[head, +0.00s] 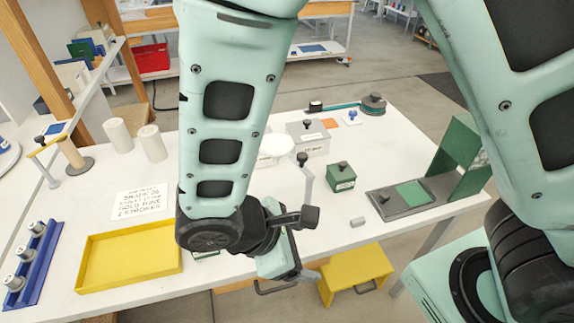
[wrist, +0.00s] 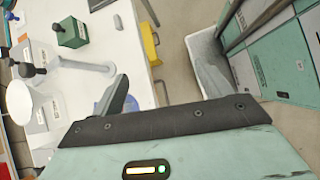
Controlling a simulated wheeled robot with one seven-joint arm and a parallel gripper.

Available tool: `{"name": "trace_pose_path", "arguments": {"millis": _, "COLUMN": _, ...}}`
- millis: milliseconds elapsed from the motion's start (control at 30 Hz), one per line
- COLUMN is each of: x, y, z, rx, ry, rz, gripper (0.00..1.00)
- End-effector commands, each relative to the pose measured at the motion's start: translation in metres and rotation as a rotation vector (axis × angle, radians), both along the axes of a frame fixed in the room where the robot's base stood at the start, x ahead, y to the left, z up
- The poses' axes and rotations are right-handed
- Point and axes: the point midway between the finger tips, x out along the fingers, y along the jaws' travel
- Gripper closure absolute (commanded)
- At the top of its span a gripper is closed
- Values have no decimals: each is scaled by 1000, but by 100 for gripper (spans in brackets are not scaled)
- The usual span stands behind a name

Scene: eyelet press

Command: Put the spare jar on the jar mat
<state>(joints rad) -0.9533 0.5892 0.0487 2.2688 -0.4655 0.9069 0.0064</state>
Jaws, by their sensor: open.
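I cannot single out the spare jar or the jar mat for certain. Several small grey-topped jars (head: 37,228) stand in a blue rack (head: 40,262) at the table's left end. A flat green square (head: 413,193) lies on a grey base at the right, and a small orange pad (head: 352,118) lies farther back. My gripper (head: 300,250) is at the table's front edge, partly hidden by my arm. In the wrist view its fingers (wrist: 160,60) are apart with nothing held between them. A bluish see-through shape (wrist: 104,102) shows partly behind the left finger.
A yellow tray (head: 130,262) lies at front left. A green box with a knob (head: 340,177), a grey box (head: 308,138), a grey lever (head: 307,182) and an upright green panel (head: 462,150) stand on the table. A yellow step (head: 355,272) is by the front edge.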

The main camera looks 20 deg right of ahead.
Motion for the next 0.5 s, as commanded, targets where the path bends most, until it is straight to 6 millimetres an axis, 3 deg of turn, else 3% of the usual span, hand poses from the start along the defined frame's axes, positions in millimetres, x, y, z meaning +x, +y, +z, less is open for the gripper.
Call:
{"name": "trace_pose_path", "arguments": {"millis": 100, "x": -11, "y": -1, "z": 36, "rx": 189, "ry": -14, "rz": -197, "gripper": 22}}
{"name": "trace_pose_path", "arguments": {"millis": 300, "x": -27, "y": -3, "z": 87, "rx": 461, "ry": -89, "rz": -481, "gripper": 22}}
{"name": "trace_pose_path", "arguments": {"millis": 500, "x": -34, "y": -7, "z": 115, "rx": 624, "ry": -179, "rz": -657, "gripper": 22}}
